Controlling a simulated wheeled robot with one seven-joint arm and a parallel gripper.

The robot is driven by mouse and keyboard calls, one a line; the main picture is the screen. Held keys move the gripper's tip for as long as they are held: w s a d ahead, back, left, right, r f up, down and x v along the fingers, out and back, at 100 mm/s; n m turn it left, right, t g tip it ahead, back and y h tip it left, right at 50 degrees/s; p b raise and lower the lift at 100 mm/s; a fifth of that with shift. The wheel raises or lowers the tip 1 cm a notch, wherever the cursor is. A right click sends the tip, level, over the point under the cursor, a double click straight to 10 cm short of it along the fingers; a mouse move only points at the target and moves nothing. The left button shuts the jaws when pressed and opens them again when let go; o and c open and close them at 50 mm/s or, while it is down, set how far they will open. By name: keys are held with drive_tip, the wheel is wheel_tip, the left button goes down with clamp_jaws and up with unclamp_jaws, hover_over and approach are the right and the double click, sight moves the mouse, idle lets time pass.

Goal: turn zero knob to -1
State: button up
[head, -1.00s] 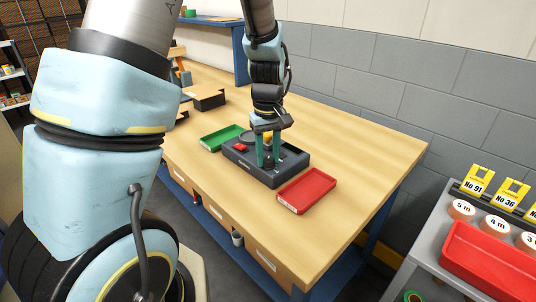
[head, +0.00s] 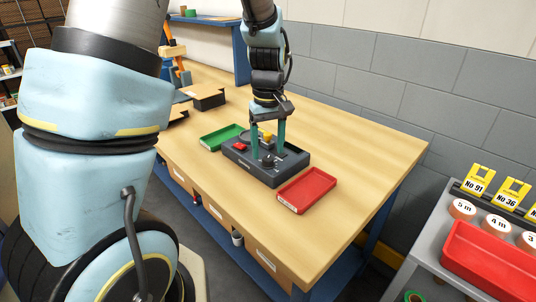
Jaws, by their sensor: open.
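The dark grey stacker device (head: 242,166) sits on the wooden workbench. A small dark round knob (head: 268,161) stands on its top towards the front right. A red part (head: 239,146) and a yellow part (head: 267,137) also show on the device. My gripper (head: 267,149) points down over the device with its two teal fingers spread apart. The fingers are empty, and the knob shows below and in front of them. Any scale or number by the knob is too small to read.
A green tray (head: 211,143) lies left of the device and a red tray (head: 318,199) lies right of it. The workbench (head: 370,145) is clear behind and to the right. A grey cart with a red bin (head: 490,255) stands at the lower right.

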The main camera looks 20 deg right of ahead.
sight(268, 158)
wheel_tip(268, 158, up, 8)
drive_tip(key=b, duration=0.1)
drive_tip(key=shift+r, duration=0.15)
